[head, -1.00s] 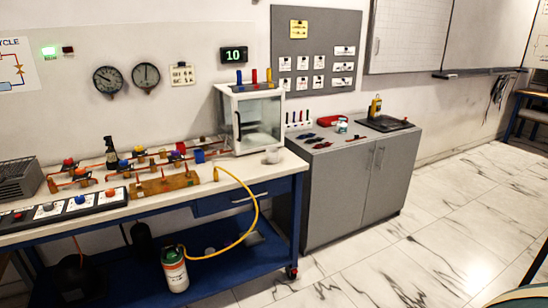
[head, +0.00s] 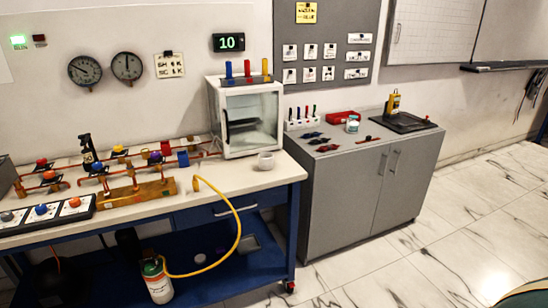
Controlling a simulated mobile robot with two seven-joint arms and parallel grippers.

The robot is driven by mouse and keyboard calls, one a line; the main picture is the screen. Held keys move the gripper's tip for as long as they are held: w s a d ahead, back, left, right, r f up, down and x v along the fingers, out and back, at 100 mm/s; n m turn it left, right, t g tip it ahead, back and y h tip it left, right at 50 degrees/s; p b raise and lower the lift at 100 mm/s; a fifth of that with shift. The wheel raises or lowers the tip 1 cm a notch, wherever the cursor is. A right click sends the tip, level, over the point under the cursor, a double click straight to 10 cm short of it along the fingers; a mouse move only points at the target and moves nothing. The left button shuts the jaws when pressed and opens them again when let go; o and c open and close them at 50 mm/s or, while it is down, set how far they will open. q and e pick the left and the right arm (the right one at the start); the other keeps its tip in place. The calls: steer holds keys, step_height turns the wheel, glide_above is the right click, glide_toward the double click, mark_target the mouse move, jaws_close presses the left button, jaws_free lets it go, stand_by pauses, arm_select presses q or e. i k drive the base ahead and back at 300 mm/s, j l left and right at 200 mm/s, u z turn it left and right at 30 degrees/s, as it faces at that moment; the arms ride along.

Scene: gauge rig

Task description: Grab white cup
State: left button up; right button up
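A yellow hose (head: 236,222) loops off the bench front to a gas cylinder (head: 157,280) below. A grey cabinet (head: 362,194) stands at the right. The marble floor (head: 455,228) is open.

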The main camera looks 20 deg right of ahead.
mark_target(266, 162)
steer(key=i+l, duration=0.15)
steer(key=l, duration=0.2)
steer(key=i+l, duration=0.15)
steer(key=l, duration=0.2)
steer(key=i+l, duration=0.15)
steer(key=l, duration=0.2)
steer(key=i+l, duration=0.15)
steer(key=l, duration=0.25)
steer(key=i+l, duration=0.2)
steer(key=l, duration=0.15)
steer(key=i+l, duration=0.15)
steer(key=l, duration=0.2)
steer(key=u, duration=0.05)
